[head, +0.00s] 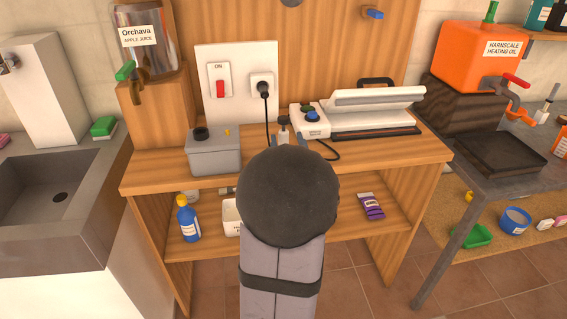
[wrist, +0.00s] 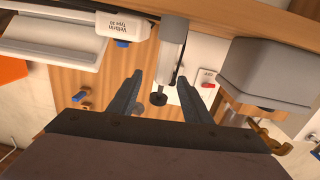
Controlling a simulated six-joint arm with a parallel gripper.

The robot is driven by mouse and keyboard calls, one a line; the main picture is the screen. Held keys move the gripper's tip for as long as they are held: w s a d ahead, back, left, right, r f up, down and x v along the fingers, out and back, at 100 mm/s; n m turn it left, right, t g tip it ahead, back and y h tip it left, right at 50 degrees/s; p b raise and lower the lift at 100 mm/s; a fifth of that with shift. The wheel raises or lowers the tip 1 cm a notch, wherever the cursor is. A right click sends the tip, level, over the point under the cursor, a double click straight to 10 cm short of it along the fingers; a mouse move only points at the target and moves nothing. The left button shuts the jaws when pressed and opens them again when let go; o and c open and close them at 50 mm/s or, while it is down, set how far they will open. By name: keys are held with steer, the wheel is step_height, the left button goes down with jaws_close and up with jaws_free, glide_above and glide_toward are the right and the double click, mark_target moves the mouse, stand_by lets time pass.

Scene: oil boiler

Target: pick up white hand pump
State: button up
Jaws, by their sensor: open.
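The white hand pump (wrist: 172,45) shows in the wrist view as a pale cylinder with a thin rod and a black round knob. In the head view its dark top and a little of its body (head: 283,134) show just beyond my wrist, upright at the wooden bench. My gripper (wrist: 159,77) is open and empty, its two fingers apart. In the wrist view the knob appears between the fingers and the body lies beyond their tips; I see no contact.
A grey box (head: 214,152) stands left of the pump and a white sealing machine (head: 360,110) stands right. A black cable (head: 267,120) runs from the wall socket close behind the pump. The bench front right is clear. A blue bottle (head: 187,220) is on the shelf below.

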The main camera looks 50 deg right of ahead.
steer(key=shift+w+d+f+t+b, duration=0.15)
steer(key=shift+f+t+b, duration=0.1)
steer(key=shift+f+b, duration=0.5)
steer(key=shift+w+d+f+t+b, duration=0.1)
steer(key=shift+f+t+b, duration=0.15)
steer(key=shift+f+b, duration=0.45)
steer(key=shift+w, duration=0.1)
steer(key=shift+p+x, duration=0.35)
steer(key=shift+x, duration=3.2)
steer(key=shift+w+a, duration=0.1)
jaws_close()
